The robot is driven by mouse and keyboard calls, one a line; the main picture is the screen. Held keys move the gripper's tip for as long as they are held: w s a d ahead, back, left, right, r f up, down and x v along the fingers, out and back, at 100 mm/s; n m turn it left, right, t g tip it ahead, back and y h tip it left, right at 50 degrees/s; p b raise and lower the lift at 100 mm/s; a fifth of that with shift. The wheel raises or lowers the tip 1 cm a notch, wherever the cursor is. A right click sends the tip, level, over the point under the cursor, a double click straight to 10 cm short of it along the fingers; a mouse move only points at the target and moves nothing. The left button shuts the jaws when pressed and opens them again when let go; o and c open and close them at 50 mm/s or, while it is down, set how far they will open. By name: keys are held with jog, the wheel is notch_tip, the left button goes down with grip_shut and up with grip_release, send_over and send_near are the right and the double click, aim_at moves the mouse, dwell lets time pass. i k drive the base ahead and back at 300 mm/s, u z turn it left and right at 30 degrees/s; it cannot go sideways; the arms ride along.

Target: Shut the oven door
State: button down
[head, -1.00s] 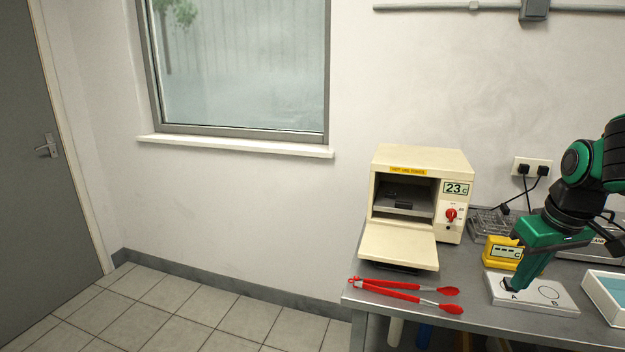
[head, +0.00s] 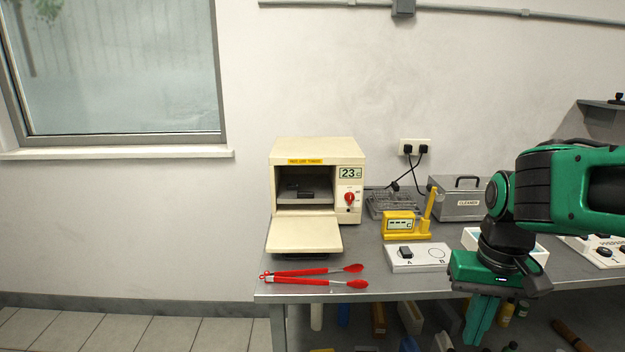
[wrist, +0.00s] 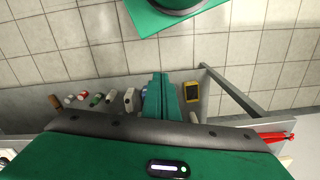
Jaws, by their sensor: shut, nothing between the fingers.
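The cream oven (head: 318,165) stands on the left part of the grey bench. Its door (head: 304,235) is folded down fully open towards the front, lying about level. A dark block (head: 306,191) sits inside the chamber on a shelf, and another dark piece shows beside it. The display reads 23 and a red knob is below it. My gripper (head: 480,322) points down in front of the bench's front edge, right of the oven and well apart from the door. In the wrist view my gripper (wrist: 167,80) is shut and empty.
Red tongs (head: 315,276) lie on the bench just in front of the open door. A white plate marked A and B (head: 418,259) holds a dark block on A. A yellow meter (head: 405,225), wire rack and cleaner box (head: 458,200) stand behind. Bottles are on a lower shelf.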

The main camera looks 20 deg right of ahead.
aim_at(286, 234)
jog(key=u, duration=1.75)
jog(key=k, duration=1.15)
jog(key=z, duration=1.15)
jog(key=i, duration=1)
